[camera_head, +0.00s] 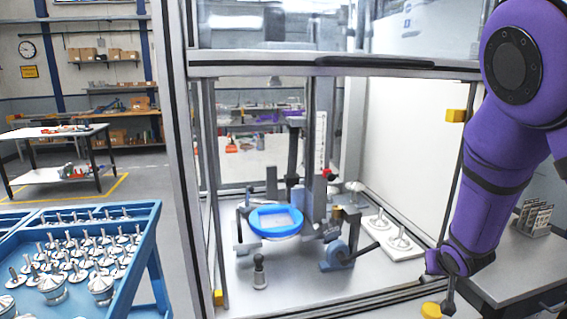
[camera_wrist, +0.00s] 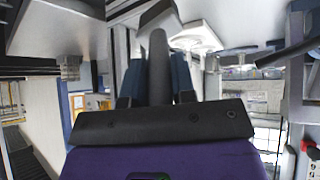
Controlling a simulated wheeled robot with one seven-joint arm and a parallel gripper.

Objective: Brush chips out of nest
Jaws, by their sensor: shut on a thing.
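The nest appears to be the blue round ring (camera_head: 258,229) with a pale inside, on the fixture in the middle of the enclosure. Chips are too small to make out in it. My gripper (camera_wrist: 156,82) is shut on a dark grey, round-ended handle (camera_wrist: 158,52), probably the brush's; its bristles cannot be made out. In the head view my gripper is low at the right, outside the right post of the enclosure and well apart from the nest.
The enclosure's front is open below a crossbar (camera_head: 330,69), between a left post (camera_head: 178,150) and a right post. A blue lever clamp (camera_head: 337,254) and a small knobbed post (camera_head: 259,272) stand near the nest. A blue tray (camera_head: 150,222) of metal parts is at left.

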